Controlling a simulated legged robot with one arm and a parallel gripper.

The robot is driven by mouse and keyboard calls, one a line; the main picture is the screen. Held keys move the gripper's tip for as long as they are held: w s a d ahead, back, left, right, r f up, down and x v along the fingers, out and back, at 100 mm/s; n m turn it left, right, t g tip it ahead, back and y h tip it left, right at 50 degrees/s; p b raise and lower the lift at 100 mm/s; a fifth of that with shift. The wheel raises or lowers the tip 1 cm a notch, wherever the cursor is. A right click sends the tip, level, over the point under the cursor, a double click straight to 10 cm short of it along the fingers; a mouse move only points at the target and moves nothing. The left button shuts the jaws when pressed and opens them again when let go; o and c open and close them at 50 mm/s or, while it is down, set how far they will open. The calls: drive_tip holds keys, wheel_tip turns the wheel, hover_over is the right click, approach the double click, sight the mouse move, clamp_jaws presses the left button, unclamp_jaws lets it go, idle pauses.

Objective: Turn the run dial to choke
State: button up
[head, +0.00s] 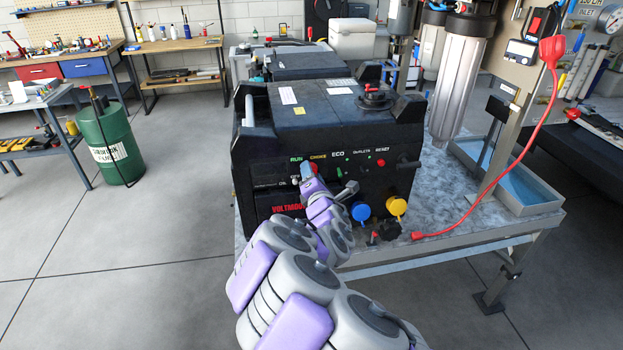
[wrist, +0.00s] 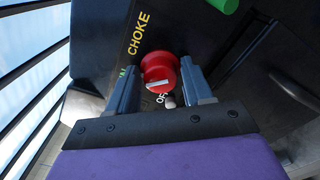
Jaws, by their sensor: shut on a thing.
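The run dial (wrist: 160,72) is a red round knob with a white pointer mark on the generator's front panel. In the wrist view the yellow CHOKE label (wrist: 138,27) is above it. A green letter shows at its left, and part of a white label shows below, partly covered by the knob. My gripper (wrist: 160,90) has one finger on each side of the knob and is shut on it. In the head view my gripper (head: 308,172) is at the panel below the RUN and CHOKE labels, and my arm hides part of the panel. The black generator (head: 330,120) stands on a metal bench.
Blue (head: 361,211) and yellow (head: 396,206) socket caps are right of my arm on the panel. A red cable (head: 500,185) with a plug hangs over the bench at the right. A clear filter housing (head: 465,95) is at the right. Open floor lies left.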

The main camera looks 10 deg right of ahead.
drive_tip(key=m, duration=0.4)
drive_tip(key=m+p, duration=0.1)
drive_tip(key=m, duration=0.7)
drive_tip(key=shift+f+m, duration=0.4)
drive_tip(key=shift+s+f+p, duration=0.1)
drive_tip(key=shift+p, duration=0.2)
drive_tip(key=o, duration=0.7)
drive_tip(key=shift+o, duration=0.6)
drive_tip(key=shift+r, duration=0.2)
